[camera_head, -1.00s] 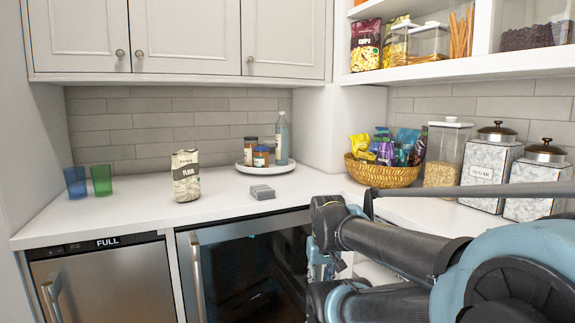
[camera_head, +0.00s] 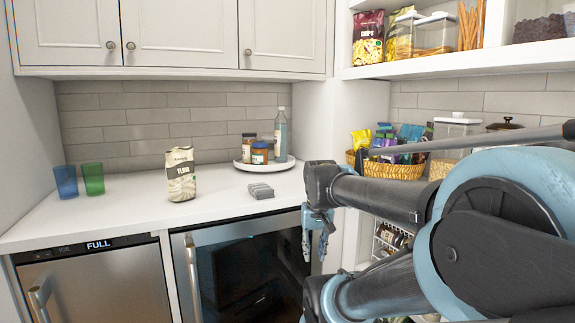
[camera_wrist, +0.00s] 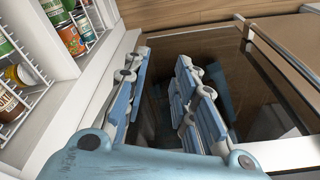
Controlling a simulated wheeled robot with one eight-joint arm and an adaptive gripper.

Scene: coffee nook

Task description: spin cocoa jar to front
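A round white turntable tray (camera_head: 246,168) stands on the counter near the back wall. It holds two small jars with a clear bottle (camera_head: 281,136) beside them. One jar (camera_head: 249,148) is at the back left, and an orange-brown jar with a dark lid (camera_head: 259,154) is in front of it. The labels are too small to read, so I cannot tell which is the cocoa jar. My gripper (camera_head: 318,235) points down in front of the counter edge, below and right of the tray, apart from it. In the wrist view my gripper (camera_wrist: 160,65) is open and empty.
A grey stack (camera_head: 261,191) lies in front of the tray. A flour bag (camera_head: 181,174) and blue and green cups (camera_head: 93,178) stand to the left. A snack basket (camera_head: 394,171) is at right. White wire racks with jars (camera_wrist: 68,35) are near my gripper.

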